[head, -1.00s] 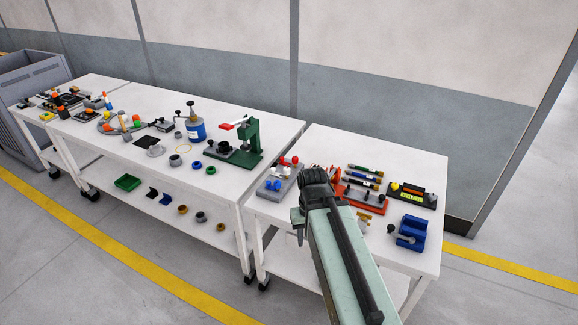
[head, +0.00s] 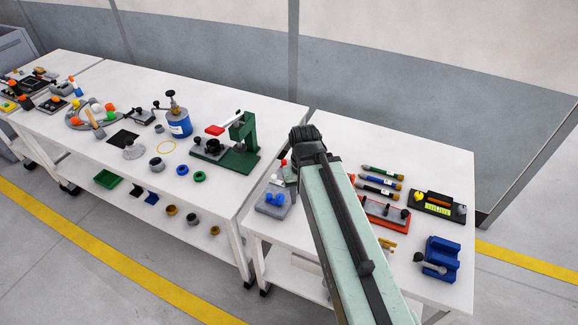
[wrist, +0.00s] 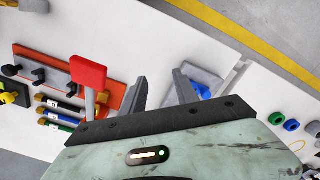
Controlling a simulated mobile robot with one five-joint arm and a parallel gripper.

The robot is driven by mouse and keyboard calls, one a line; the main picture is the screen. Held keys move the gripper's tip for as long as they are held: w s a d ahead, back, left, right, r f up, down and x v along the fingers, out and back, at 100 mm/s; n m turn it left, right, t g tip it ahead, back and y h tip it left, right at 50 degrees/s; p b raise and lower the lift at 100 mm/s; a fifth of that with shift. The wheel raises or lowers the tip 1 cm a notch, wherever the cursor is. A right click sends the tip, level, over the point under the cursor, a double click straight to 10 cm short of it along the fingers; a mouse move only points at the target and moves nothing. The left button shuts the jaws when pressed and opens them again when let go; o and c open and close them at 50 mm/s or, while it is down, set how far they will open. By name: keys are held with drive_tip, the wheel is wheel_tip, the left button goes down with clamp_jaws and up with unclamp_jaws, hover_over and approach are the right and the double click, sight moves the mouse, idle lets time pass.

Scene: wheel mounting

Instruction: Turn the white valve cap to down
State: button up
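I cannot clearly make out a white valve cap in either view. A grey block with blue knobs (head: 272,200) stands at the left of the right-hand table, partly covered by my arm; a red part shows at its back edge. In the wrist view a grey plate (wrist: 212,77) with a blue part (wrist: 203,91) lies beyond the right finger. A white ball (head: 97,107) sits on a grey ring fixture on the left table. My gripper (wrist: 160,76) is open and empty, above the right table; in the head view its fingers are mostly hidden.
An orange fixture (head: 388,214), dark tubes, a black box (head: 438,204) and a blue clamp (head: 441,258) stand on the right table. A red block on a pale stalk (wrist: 88,72) rises left of my fingers. A green press (head: 240,145) stands on the middle table.

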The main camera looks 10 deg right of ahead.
drive_tip(key=shift+o, duration=1.4)
drive_tip(key=w+n, duration=0.4)
drive_tip(key=n, duration=0.1)
drive_tip(key=w+r+n+p, duration=0.1)
drive_tip(key=w+n, duration=0.4)
drive_tip(key=n, duration=0.1)
drive_tip(key=w+r+n+p, duration=0.1)
drive_tip(key=w+n, duration=0.4)
drive_tip(key=shift+a+n, duration=0.3)
drive_tip(key=shift+n, duration=0.1)
drive_tip(key=shift+w+n, duration=0.25)
drive_tip(key=shift+n, duration=0.35)
wheel_tip(320, 180, down, 8)
drive_tip(key=b, duration=0.8)
drive_tip(key=shift+r, duration=0.1)
